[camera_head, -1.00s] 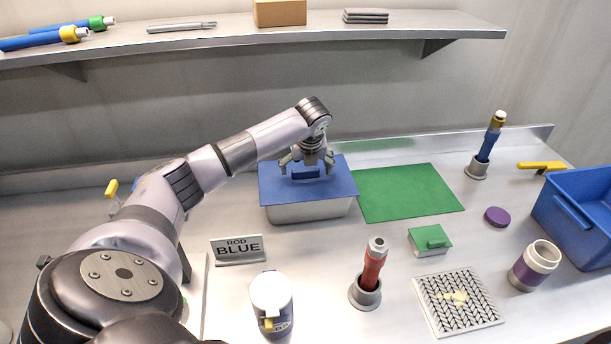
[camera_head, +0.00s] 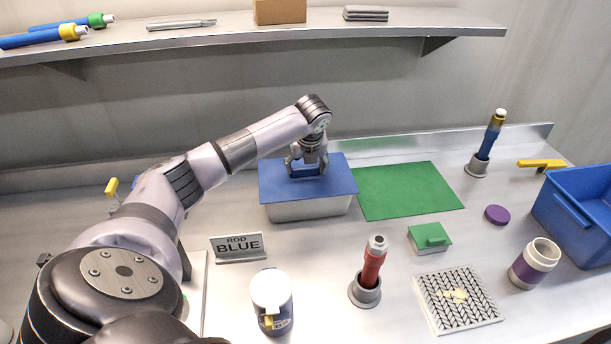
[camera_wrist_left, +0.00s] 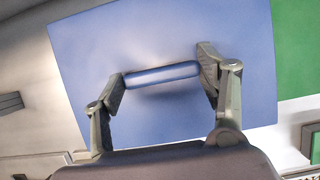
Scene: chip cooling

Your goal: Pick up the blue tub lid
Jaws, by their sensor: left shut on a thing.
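The blue tub lid (camera_head: 335,182) is a flat blue plate with a bar handle, lying on a metal tub (camera_head: 310,210) at the middle of the counter. In the left wrist view the lid (camera_wrist_left: 160,40) fills most of the picture. My left gripper (camera_head: 306,168) comes down from above and is shut on the lid's handle. In the left wrist view its two fingers (camera_wrist_left: 162,76) press on the two ends of the handle bar. The lid appears to rest on the tub's rim. My right gripper is not in view.
A green mat (camera_head: 410,190) lies right of the tub. A "ROD BLUE" sign (camera_head: 238,248), a white-lidded jar (camera_head: 272,305) and a red rod in a holder (camera_head: 372,270) stand in front. A blue bin (camera_head: 585,210) is at far right. A shelf (camera_head: 240,32) runs above.

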